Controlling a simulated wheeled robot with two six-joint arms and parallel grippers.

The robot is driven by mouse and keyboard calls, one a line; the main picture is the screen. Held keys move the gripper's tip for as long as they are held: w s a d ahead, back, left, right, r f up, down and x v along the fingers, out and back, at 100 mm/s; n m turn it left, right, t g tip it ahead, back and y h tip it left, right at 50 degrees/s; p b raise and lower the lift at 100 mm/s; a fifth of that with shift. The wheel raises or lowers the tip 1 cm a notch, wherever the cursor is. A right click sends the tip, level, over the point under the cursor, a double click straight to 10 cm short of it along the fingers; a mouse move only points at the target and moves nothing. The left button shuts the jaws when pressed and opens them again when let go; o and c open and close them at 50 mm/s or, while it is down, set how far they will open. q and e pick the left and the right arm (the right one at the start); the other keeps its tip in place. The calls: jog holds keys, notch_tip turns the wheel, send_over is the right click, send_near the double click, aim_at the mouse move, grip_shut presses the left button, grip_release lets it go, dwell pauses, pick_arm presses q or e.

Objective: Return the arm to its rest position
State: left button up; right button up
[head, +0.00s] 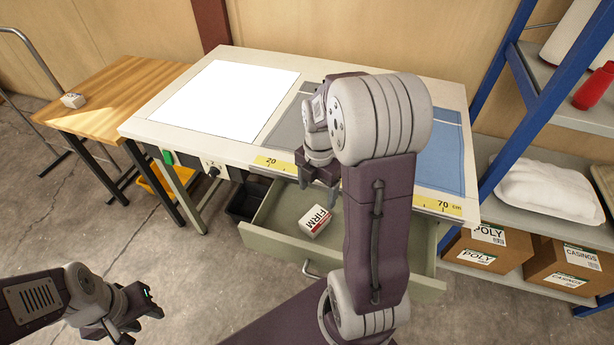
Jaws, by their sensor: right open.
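My right arm rises in the middle of the head view and bends over the worktable. Its gripper (318,180) points down above the open drawer, near the table's front edge, and is open with nothing seen between the fingers. My left gripper (149,305) is at the lower left, over the bare floor and away from the table. Its fingers are small and seen at an angle, so I cannot tell whether they are apart.
The worktable (150,121) has a white lit panel (228,98) and blue fabric (438,150). Its drawer (270,222) is pulled out and holds a box marked FIRM (315,221). A blue-framed shelf (522,115) stands right. A wooden side table (120,90) stands left.

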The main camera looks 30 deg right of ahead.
jog(key=s+a+r+n+p, duration=0.1)
jog(key=a+r+n+p, duration=0.1)
jog(key=a+r+p, duration=0.55)
jog(key=s+a+m, duration=0.2)
jog(key=m, duration=0.9)
jog(key=s+a+f+m+t+p, duration=0.1)
jog(key=s+a+m, duration=0.1)
jog(key=m, duration=1)
jog(key=shift+s+f+m, duration=0.3)
jog(key=shift+s, duration=0.55)
